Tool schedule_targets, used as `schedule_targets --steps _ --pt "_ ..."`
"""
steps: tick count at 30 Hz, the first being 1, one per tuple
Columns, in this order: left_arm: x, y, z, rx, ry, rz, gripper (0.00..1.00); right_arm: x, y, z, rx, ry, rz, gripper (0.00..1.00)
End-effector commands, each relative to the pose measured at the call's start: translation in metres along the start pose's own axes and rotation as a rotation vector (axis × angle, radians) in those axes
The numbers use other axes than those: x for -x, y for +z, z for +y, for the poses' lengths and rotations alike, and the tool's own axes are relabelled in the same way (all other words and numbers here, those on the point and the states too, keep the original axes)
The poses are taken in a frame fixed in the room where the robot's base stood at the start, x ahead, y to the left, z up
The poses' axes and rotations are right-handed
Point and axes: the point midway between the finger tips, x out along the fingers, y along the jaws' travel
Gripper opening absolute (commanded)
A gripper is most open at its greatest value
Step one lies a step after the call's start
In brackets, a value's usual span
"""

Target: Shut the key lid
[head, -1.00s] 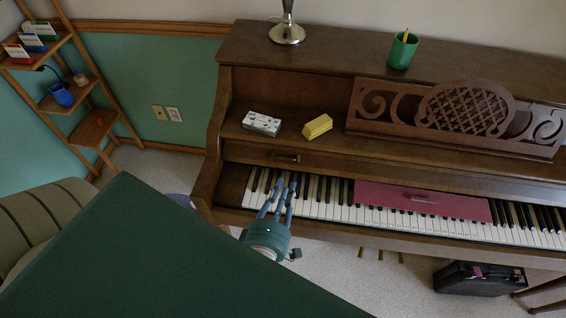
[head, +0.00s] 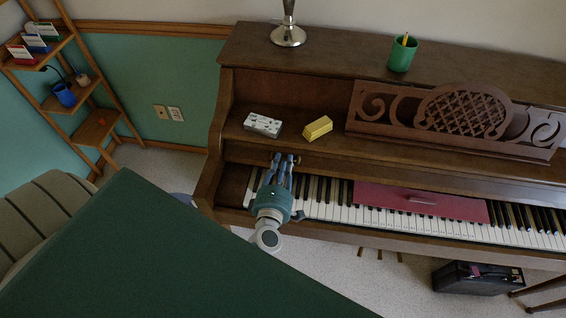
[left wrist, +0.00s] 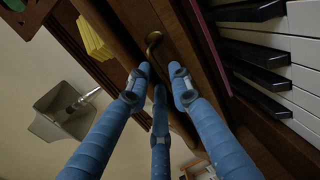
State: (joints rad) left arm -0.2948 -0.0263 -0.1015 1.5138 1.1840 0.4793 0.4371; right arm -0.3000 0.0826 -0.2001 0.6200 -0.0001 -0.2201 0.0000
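The key lid (head: 400,180) of the brown upright piano is open, pushed back under the shelf, so the white and black keys (head: 345,210) are bare. A small brass handle sits on the left part of its front edge; in the left wrist view the handle (left wrist: 153,45) shows just beyond my fingertips. My left gripper (head: 282,158), with blue fingers, reaches over the left keys to that handle. In the left wrist view its fingers (left wrist: 160,80) are spread apart and empty; contact with the handle cannot be told. My right gripper is not in view.
A dark red flat piece (head: 420,201) with a small silvery item lies across the middle keys. A patterned white box (head: 262,125) and a yellow block (head: 318,128) rest on the shelf above. A green cup (head: 403,54) and a metal lamp base (head: 288,36) stand on top.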

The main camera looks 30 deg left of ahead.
Motion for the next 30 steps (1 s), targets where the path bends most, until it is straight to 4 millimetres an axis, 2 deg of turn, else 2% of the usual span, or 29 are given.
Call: schedule_targets --steps 6,9,19,26,30 --pt "0.000 0.000 0.000 0.000 0.000 0.000 0.21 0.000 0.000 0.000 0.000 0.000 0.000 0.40" --pt "0.000 0.000 0.000 0.000 0.000 0.000 0.01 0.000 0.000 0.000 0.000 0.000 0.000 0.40" --pt "0.002 0.000 -0.002 0.000 0.005 -0.001 0.00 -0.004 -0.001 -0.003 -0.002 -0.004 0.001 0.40" --pt "0.018 0.001 -0.013 -0.002 0.063 -0.002 0.00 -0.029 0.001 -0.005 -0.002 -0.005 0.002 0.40" --pt "0.038 0.001 -0.021 -0.001 0.126 -0.001 0.00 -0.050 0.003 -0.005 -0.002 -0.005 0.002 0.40"
